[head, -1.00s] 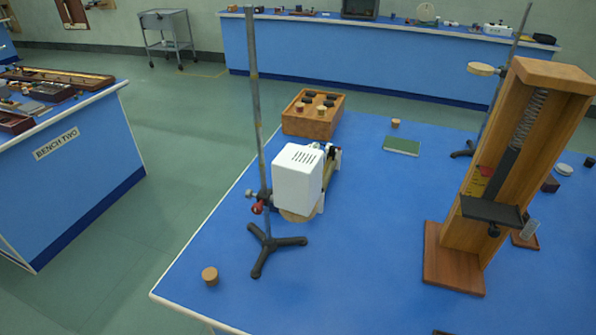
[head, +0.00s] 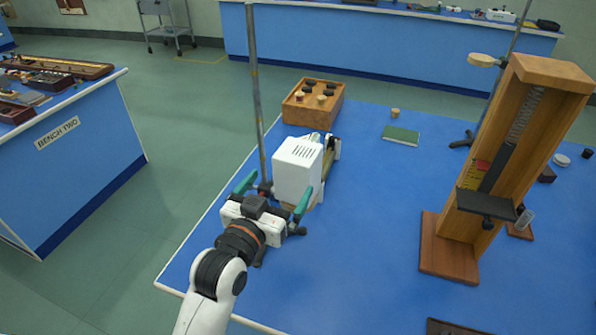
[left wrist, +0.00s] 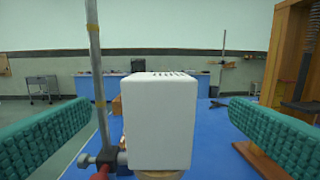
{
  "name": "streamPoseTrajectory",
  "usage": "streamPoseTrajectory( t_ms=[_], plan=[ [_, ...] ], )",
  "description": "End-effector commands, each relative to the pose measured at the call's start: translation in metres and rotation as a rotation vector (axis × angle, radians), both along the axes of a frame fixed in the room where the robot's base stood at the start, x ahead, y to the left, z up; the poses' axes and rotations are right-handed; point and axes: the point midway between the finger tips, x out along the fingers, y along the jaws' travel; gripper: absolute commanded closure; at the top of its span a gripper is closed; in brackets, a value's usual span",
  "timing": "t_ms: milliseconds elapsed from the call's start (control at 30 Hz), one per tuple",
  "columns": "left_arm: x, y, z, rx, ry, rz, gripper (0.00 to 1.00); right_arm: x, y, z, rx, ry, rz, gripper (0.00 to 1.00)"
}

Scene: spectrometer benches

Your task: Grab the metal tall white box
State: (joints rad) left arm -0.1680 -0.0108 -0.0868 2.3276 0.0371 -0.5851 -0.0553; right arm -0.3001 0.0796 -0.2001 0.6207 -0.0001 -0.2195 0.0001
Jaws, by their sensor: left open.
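In the left wrist view clear gaps show between the box and both fingers, and nothing is held. The box's lower part is partly hidden by my gripper in the head view. My right gripper is not in view.
The stand's rod (head: 255,95) rises close to the box's left side, with a red-knobbed clamp (left wrist: 103,165) low on it. A tall wooden spring frame (head: 503,170) stands right. The bench between is clear.

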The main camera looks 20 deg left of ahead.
Motion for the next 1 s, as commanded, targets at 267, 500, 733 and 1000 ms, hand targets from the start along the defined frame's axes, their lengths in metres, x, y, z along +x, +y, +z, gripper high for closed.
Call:
streamPoseTrajectory(
  t_ms=[267, 500, 733, 1000],
  plan=[
    [0.046, -0.005, 0.002, 0.001, 0.003, -0.001, 0.00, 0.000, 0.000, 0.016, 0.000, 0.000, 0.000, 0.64],
    [0.064, -0.006, 0.004, 0.001, 0.005, -0.001, 0.00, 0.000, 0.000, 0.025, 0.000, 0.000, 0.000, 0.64],
    [0.096, -0.009, 0.006, 0.001, 0.006, 0.000, 0.00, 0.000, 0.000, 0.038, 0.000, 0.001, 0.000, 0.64],
    [0.105, -0.010, 0.003, 0.002, 0.005, 0.000, 0.00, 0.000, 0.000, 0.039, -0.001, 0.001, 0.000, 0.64]
  ],
)
